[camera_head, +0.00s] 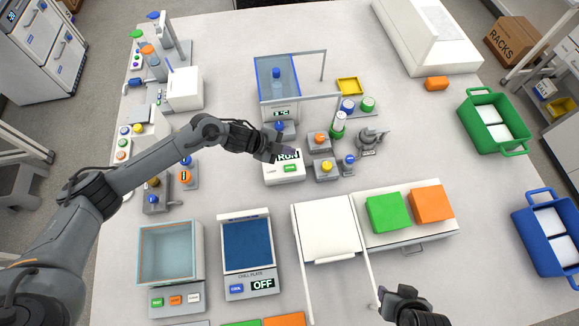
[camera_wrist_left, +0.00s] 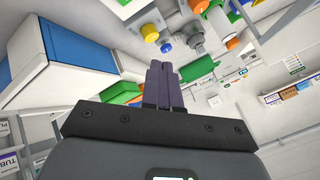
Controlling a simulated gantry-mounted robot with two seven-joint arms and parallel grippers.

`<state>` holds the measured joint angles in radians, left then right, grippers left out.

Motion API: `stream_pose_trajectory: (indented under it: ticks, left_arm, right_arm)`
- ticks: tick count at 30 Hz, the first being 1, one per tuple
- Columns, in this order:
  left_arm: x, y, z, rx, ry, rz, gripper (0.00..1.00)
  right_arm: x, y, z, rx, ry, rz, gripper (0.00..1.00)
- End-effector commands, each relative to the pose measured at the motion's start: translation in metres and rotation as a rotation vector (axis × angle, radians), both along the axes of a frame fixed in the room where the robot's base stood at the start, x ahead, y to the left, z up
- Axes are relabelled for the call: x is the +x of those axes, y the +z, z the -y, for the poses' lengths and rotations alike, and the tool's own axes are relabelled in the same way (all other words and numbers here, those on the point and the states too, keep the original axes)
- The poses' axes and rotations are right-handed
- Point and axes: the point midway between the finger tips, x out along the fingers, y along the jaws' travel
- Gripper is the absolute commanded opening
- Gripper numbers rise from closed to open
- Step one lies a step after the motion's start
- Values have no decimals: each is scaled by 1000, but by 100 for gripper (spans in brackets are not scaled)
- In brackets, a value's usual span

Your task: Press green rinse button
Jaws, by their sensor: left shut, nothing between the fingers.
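My left gripper (camera_head: 285,152) hangs above a white box with a RUN display (camera_head: 271,180) at the middle of the table, its shut fingers in front of the display. A small green button (camera_head: 290,168) is on the front of this box, just below the fingertips; I cannot read its label or tell contact. In the left wrist view the dark fingers (camera_wrist_left: 165,85) are together and empty. Another green button (camera_head: 157,301) is on the panel of the glass-walled bath at the lower left. My right gripper (camera_head: 383,297) is at the bottom right, its opening unclear.
A blue-topped chill plate (camera_head: 248,246) shows OFF near the front. Small posts with an orange cap (camera_head: 319,137) and a yellow cap (camera_head: 327,167) crowd the box's right side. A frame with a blue-edged tank (camera_head: 278,80) stands behind.

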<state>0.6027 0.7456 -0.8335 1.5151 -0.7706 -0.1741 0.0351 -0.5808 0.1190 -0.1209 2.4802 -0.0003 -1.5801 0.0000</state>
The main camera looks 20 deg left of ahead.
Motion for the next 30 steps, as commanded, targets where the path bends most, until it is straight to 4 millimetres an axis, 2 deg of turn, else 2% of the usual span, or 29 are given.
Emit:
stream_pose_trajectory:
  ticks: [8, 21, 30]
  left_arm:
    - [0, -14, 0, 0, 0, 0, 0]
    - [0, -66, 0, 1, 0, 1, 0]
    - [0, -87, 0, 0, 2, 0, 0]
  right_arm:
    - [0, -13, 0, -1, 0, 0, 43]
    - [0, -60, 1, -2, 0, -1, 43]
    - [0, -74, 1, -2, 0, -1, 43]
